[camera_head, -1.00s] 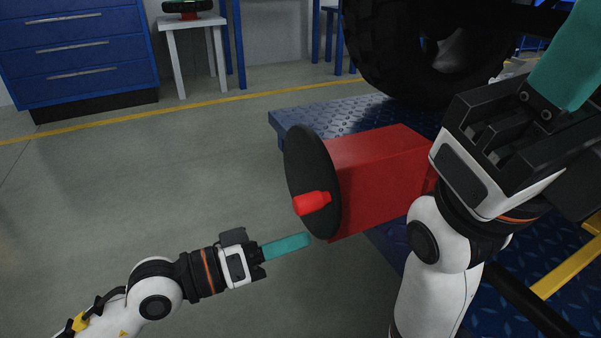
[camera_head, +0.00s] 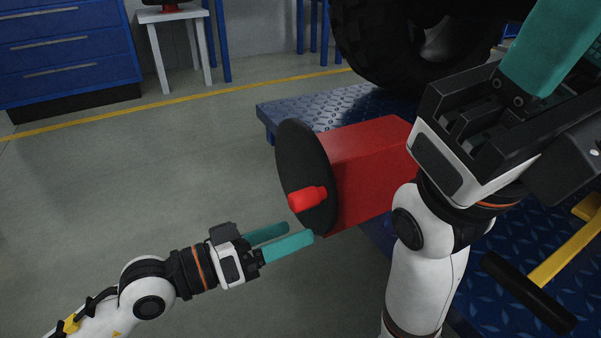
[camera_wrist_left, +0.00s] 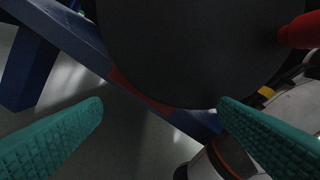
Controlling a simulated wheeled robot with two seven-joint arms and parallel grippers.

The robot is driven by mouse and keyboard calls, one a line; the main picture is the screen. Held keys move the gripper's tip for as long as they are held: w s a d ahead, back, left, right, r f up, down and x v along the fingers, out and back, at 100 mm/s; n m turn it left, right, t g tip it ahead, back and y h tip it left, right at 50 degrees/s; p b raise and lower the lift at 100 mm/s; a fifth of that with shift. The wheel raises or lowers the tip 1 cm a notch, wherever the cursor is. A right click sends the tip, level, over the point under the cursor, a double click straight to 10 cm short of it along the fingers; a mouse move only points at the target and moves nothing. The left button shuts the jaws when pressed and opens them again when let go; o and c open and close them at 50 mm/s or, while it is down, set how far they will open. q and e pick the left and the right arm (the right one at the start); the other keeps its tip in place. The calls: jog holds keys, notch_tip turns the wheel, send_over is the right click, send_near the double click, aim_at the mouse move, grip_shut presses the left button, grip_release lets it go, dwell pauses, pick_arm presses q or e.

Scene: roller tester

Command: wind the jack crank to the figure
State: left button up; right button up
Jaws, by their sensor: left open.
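The jack crank is a black disc (camera_head: 301,165) on the near-left end of a red box (camera_head: 365,165), with a red handle (camera_head: 307,198) sticking out low on its face. My left gripper (camera_head: 290,236) is open and empty, just below and left of the disc. In the left wrist view the disc (camera_wrist_left: 195,50) fills the top, and the handle (camera_wrist_left: 300,32) is at the upper right, outside the open fingers (camera_wrist_left: 160,115). My right gripper (camera_head: 510,70) is large at the upper right; its fingertips are cut off by the frame. No figure or readout is legible.
The red box sits at the edge of a blue tread-plate platform (camera_head: 268,115). A big black tyre (camera_head: 380,60) stands behind it. A blue drawer cabinet (camera_head: 65,60) and a white stool (camera_head: 175,15) are at the back. The grey floor on the left is clear.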

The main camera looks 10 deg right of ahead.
pick_arm(q)
jog(key=shift+o, duration=0.5)
jog(key=shift+a, duration=0.1)
jog(key=shift+v, duration=2.95)
